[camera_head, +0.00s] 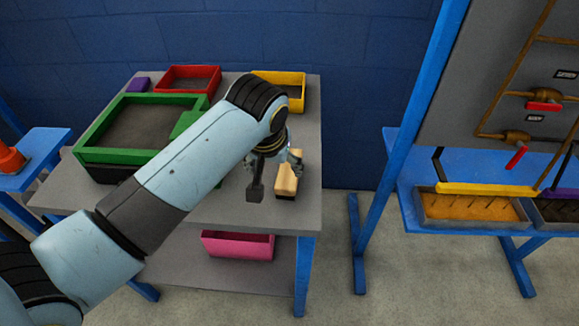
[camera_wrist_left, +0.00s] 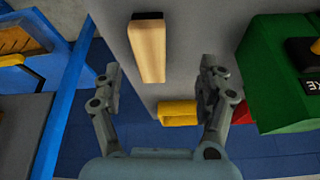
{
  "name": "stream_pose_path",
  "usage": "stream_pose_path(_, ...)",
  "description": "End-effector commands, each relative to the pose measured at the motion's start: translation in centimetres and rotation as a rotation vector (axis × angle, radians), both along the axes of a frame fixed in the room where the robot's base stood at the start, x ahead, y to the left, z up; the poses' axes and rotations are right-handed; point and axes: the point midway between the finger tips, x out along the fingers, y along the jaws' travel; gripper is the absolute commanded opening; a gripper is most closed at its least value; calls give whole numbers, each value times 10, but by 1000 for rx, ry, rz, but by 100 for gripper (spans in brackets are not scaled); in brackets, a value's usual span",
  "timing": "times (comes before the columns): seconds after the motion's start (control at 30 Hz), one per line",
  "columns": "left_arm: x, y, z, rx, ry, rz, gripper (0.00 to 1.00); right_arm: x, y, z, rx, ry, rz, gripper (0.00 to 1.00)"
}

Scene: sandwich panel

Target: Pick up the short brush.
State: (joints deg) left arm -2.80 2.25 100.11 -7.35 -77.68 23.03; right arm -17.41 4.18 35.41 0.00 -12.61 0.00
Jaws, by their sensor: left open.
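The short brush (camera_head: 286,181) is a tan wooden block on the grey table near its right edge. In the left wrist view the brush (camera_wrist_left: 149,50) lies lengthwise ahead of the fingertips, with a dark strip at its far end. My left gripper (camera_head: 272,178) is over the right part of the table, beside the brush, and partly hides its far end. In the left wrist view my left gripper (camera_wrist_left: 161,75) is open, its fingers spread wider than the brush with nothing held between them. My right gripper is not in view.
A green tray (camera_head: 88,144), a red tray (camera_head: 194,70) and a yellow tray (camera_head: 299,92) stand behind on the table. A pink bin (camera_head: 238,246) sits on the lower shelf. A blue-framed panel stand (camera_head: 402,150) stands to the right, past a floor gap.

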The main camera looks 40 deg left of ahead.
Motion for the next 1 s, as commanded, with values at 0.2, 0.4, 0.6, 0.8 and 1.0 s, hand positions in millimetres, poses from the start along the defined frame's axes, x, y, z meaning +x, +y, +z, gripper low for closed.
stream_pose_path(0.2, 35, 1, 1, -14, -21, 72, 75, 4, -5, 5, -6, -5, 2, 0)
stream_pose_path(0.4, 47, 6, -30, -14, -21, 72, 75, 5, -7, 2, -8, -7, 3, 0)
stream_pose_path(0.6, 53, 8, -45, -15, -22, 72, 75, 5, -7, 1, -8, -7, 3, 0)
stream_pose_path(0.8, 62, 11, -70, -15, -20, 72, 75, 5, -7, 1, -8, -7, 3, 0)
stream_pose_path(1.0, 69, 14, -89, -15, -21, 72, 75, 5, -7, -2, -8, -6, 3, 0)
